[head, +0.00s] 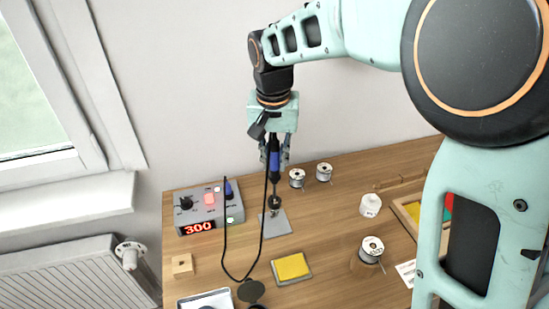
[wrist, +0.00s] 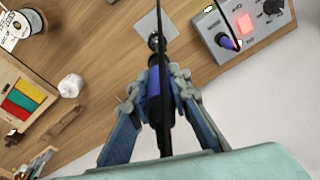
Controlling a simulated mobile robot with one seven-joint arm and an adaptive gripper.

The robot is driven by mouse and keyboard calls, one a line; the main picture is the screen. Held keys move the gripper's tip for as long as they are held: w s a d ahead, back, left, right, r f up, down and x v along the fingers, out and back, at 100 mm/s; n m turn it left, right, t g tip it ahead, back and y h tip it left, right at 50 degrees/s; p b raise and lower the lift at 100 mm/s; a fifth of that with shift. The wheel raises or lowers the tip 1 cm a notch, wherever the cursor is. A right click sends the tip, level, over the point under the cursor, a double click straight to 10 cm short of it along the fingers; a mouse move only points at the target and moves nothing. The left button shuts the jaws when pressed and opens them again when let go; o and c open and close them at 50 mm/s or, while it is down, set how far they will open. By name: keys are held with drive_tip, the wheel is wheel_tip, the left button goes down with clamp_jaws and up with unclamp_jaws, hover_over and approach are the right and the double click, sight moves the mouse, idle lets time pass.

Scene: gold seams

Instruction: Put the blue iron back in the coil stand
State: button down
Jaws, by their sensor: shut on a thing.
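My gripper (head: 275,158) points down over the table, shut on the blue iron (head: 274,165). In the wrist view, the fingers of my gripper (wrist: 164,76) hold the iron's blue handle (wrist: 153,90) between them. The iron is about upright, its tip end downward. The coil stand, a small dark coil on a grey base plate (head: 276,224), is directly below; its plate also shows in the wrist view (wrist: 147,25). The iron's lower end lines up with the coil, but I cannot tell whether the tip is inside. The black cable hides part of the iron.
The station (head: 197,228) reading 300 stands left of the stand, with the cable looping in front. A yellow sponge (head: 292,266) sits nearer. Solder spools (head: 297,178), a white jar (head: 370,205) and an open wooden box (head: 404,213) are to the right.

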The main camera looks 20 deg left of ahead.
sight(275, 179)
drive_tip(key=shift+f+b, duration=2.9)
drive_tip(key=shift+f, duration=1.5)
idle(0.8)
drive_tip(key=c, duration=1.2)
unclamp_jaws()
drive_tip(key=shift+c, duration=0.2)
drive_tip(key=shift+r, duration=0.1)
drive_tip(key=shift+r+p, duration=2.6)
drive_tip(key=shift+r, duration=0.85)
